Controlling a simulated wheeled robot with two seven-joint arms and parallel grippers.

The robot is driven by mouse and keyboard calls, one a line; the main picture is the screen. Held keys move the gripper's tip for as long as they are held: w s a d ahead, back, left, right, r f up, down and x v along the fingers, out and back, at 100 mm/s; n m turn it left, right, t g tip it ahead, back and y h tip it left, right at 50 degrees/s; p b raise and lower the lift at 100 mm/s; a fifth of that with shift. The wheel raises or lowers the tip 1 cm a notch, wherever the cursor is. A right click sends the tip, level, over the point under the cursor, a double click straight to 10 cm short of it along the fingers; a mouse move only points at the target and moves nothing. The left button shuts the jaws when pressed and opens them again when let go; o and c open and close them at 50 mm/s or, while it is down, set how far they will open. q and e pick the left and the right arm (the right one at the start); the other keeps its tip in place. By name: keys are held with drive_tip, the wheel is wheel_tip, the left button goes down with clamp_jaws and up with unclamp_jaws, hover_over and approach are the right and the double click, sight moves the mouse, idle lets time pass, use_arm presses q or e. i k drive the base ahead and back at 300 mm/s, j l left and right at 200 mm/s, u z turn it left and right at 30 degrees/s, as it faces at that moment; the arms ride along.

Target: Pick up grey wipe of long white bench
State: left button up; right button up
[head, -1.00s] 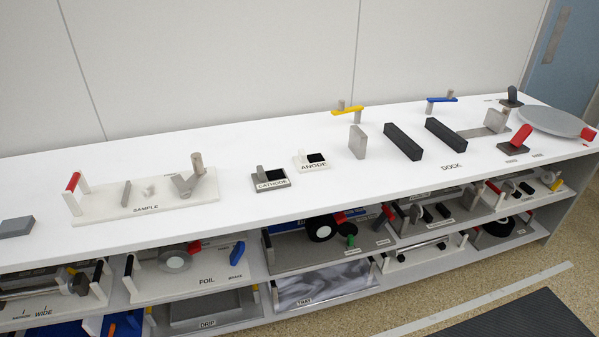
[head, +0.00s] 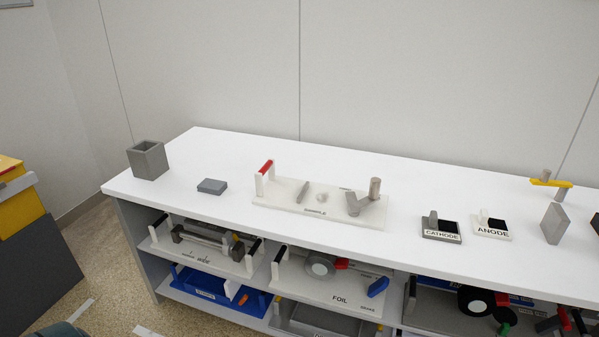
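The grey wipe (head: 212,187) is a small flat grey block lying on the left part of the long white bench (head: 225,160). It lies between a grey open-topped box and the white sample board, apart from both. Neither of my grippers shows in the head view.
The grey box (head: 148,160) stands at the bench's left end. The sample board (head: 280,205) with a red handle is right of the wipe. Cathode (head: 441,236) and anode (head: 491,233) blocks stand further right. Shelves below hold trays. A yellow bin (head: 20,205) stands at far left.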

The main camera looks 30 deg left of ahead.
sight(210, 186)
drive_tip(key=u, duration=1.65)
